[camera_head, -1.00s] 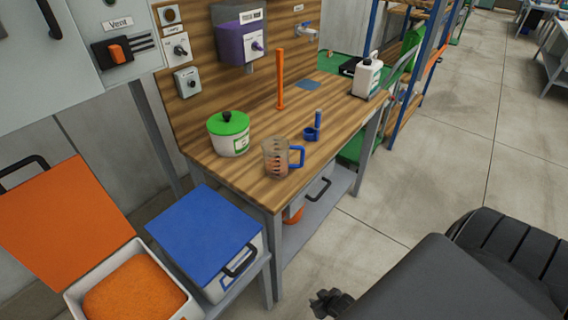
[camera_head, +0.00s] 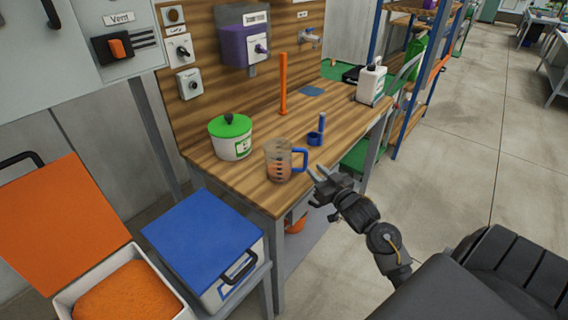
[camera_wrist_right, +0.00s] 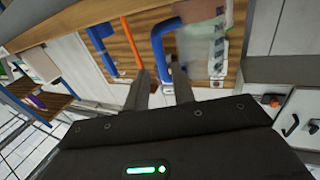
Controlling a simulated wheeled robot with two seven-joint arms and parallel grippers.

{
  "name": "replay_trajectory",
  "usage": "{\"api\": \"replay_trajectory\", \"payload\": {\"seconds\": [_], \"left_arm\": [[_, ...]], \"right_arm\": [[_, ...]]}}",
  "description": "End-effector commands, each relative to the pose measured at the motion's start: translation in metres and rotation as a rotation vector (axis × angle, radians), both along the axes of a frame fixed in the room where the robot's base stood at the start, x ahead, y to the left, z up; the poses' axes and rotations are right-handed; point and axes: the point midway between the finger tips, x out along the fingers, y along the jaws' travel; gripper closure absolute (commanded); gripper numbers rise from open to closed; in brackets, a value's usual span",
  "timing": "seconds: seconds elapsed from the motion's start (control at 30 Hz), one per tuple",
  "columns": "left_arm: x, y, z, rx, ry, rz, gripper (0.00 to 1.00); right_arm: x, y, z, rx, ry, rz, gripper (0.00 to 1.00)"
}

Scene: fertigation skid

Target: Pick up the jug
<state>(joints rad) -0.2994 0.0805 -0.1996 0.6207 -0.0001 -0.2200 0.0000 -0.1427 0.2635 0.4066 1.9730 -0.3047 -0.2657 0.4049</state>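The jug (camera_head: 278,163) is a clear measuring jug with dark marks, orange-brown contents low inside and a blue handle (camera_head: 300,158) on its right. It stands upright near the front edge of the wooden bench. My right gripper (camera_head: 317,170) is open and empty, just right of the handle and apart from it. In the right wrist view the two fingers (camera_wrist_right: 158,72) are spread, with the blue handle (camera_wrist_right: 160,48) beyond their tips and the blurred jug body (camera_wrist_right: 205,40) to the right. My left gripper is not in view.
A green-lidded tub (camera_head: 231,139) stands left of the jug. A blue cup-like tool (camera_head: 317,133) stands right of it, an orange upright rod (camera_head: 283,84) behind. A white bottle (camera_head: 371,83) is farther back. A blue-lidded box (camera_head: 202,232) sits below, left of the bench (camera_head: 262,196).

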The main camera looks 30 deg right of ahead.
Motion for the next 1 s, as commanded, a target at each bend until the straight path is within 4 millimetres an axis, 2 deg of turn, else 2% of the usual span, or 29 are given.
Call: {"api": "replay_trajectory", "payload": {"seconds": [0.13,0.47,0.73,1.0], "left_arm": [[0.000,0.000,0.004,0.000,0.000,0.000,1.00],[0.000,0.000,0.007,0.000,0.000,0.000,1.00],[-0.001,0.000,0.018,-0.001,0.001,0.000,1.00],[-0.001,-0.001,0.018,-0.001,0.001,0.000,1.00]], "right_arm": [[0.022,-0.002,0.001,0.001,0.000,-0.001,0.75],[0.037,-0.003,0.000,0.000,0.001,-0.001,0.75],[0.075,-0.005,-0.004,0.000,0.000,-0.001,0.75],[0.082,-0.006,-0.006,-0.001,0.001,-0.001,0.75]]}}
